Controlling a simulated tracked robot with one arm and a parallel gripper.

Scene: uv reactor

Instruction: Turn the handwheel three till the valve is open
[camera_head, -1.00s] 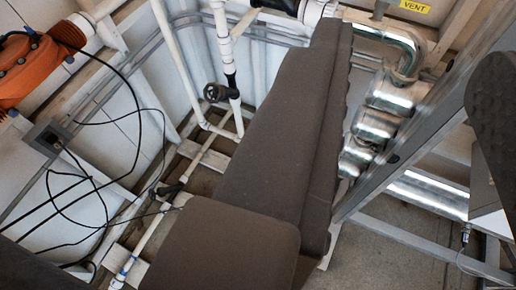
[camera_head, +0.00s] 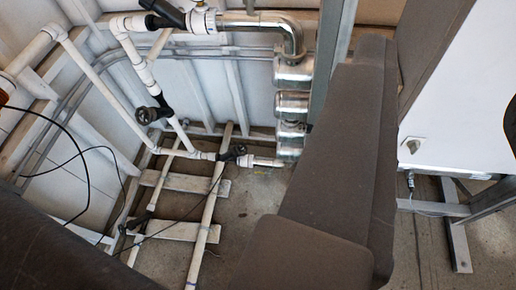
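Several black valve handwheels sit on white pipes, and I cannot tell which is number three. One handwheel (camera_head: 147,115) is on the upright pipe at left of centre. Another black handwheel (camera_head: 235,152) is on the low pipe by the floor, and a small dark valve (camera_head: 138,221) is lower left. A black valve (camera_head: 165,14) is on the top pipe.
A shiny metal pipe stack (camera_head: 293,105) stands behind the finger. A white cabinet (camera_head: 465,100) on a grey frame is at right. Black cables (camera_head: 85,165) hang at left. Bare floor (camera_head: 250,195) shows around the low pipes.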

